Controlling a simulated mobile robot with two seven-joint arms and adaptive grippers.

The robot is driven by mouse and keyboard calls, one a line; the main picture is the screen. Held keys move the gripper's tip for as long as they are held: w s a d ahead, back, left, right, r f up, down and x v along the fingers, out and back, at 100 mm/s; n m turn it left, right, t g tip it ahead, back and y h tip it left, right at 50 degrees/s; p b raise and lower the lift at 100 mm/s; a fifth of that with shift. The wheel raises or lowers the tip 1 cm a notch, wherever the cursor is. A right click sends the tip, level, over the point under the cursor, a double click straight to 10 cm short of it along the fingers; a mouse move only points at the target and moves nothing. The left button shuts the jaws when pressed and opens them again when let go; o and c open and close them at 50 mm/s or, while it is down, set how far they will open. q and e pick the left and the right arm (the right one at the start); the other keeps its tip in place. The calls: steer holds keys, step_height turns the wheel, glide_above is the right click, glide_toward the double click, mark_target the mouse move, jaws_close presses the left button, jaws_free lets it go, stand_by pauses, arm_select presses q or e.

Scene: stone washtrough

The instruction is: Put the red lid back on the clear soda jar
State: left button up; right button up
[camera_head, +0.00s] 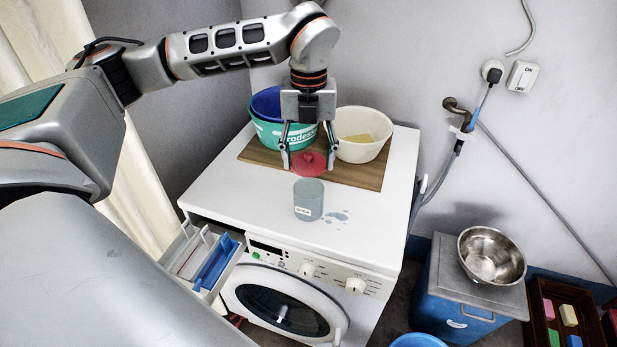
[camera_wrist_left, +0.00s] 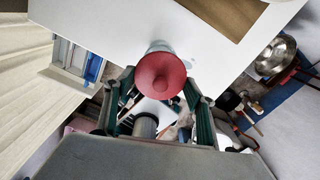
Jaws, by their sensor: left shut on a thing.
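The red lid (camera_head: 309,163) is between the fingers of my left gripper (camera_head: 308,162), which is shut on it. In the left wrist view the round red lid (camera_wrist_left: 160,76) with its small knob sits between the fingertips. The clear grey-blue soda jar (camera_head: 308,200) with a white label stands upright on the white washing machine, in front of the lid in the head view. In the left wrist view the lid covers most of the jar, and only its upper edge (camera_wrist_left: 160,45) shows. My right gripper is not in view.
A wooden board (camera_head: 261,156) behind the jar holds a teal bucket (camera_head: 270,135) with a blue one inside, and a cream basin (camera_head: 362,147). A wet patch (camera_head: 338,216) lies right of the jar. The detergent drawer (camera_head: 205,257) is pulled out. The machine's front top (camera_head: 250,215) is clear.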

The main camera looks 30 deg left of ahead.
mark_target(309, 155)
arm_select(q)
step_height(309, 155, down, 6)
stand_by(0.5)
steer(key=shift+f, duration=0.2)
steer(key=shift+f, duration=0.35)
steer(key=shift+f, duration=0.15)
steer(key=o, duration=1)
step_height(309, 155, up, 13)
steer(key=shift+r, duration=0.15)
